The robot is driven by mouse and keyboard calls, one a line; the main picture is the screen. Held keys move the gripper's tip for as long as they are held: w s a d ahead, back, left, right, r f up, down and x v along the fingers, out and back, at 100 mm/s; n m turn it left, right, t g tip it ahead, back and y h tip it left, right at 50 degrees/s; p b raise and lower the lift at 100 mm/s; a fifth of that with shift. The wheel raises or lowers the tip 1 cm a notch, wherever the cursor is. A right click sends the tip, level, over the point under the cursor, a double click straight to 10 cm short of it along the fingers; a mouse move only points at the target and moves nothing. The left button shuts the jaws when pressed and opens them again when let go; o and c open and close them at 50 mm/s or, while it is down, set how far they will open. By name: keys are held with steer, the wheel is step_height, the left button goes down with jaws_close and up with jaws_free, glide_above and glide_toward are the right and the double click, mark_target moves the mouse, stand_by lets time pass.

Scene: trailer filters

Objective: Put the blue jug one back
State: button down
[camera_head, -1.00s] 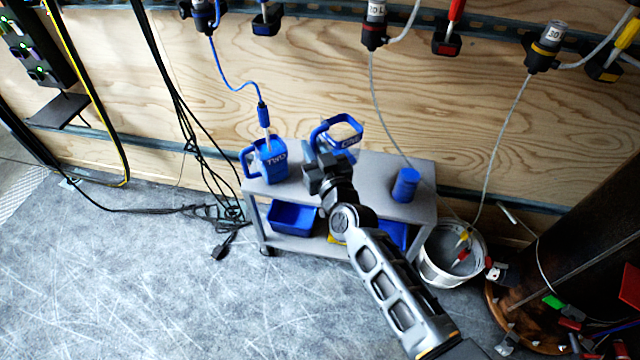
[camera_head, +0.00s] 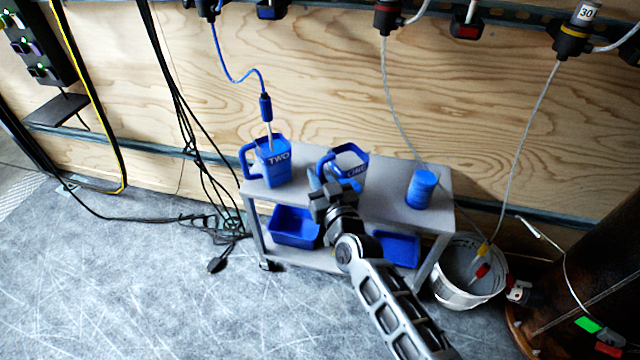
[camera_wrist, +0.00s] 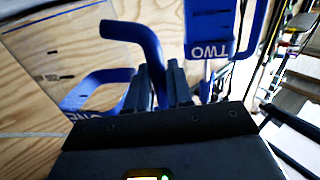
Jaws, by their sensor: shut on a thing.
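The blue jug marked ONE (camera_head: 350,163) is at the cart's top, right of the jug marked TWO. My gripper (camera_head: 322,186) is shut on the handle of jug ONE. In the wrist view the fingers (camera_wrist: 160,88) close around the blue handle (camera_wrist: 140,45), and part of the jug's lettering shows upside down. The jug's base is partly hidden by my gripper, so I cannot tell whether it touches the cart top. The blue jug marked TWO (camera_head: 270,162) stands on the cart with a probe on a blue hose in it; it also shows in the wrist view (camera_wrist: 206,35).
The grey cart (camera_head: 385,203) carries a blue cylinder (camera_head: 421,189) at its right. Blue bins (camera_head: 294,227) sit on its lower shelf. A white bucket (camera_head: 462,290) stands right of the cart. Hoses and cables hang along the plywood wall. Open floor lies at the front left.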

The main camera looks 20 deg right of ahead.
steer(key=shift+f, duration=0.1)
steer(key=c, duration=1)
jaws_free()
steer(key=shift+s+r+p, duration=0.1)
steer(key=shift+r+p, duration=0.15)
steer(key=shift+p, duration=0.05)
steer(key=shift+s+a+f+p, duration=0.1)
steer(key=shift+s+p, duration=1.25)
steer(key=shift+s, duration=1.6)
steer(key=shift+s+a+p, duration=0.1)
steer(key=shift+s+p, duration=1.25)
steer(key=shift+s, duration=1.6)
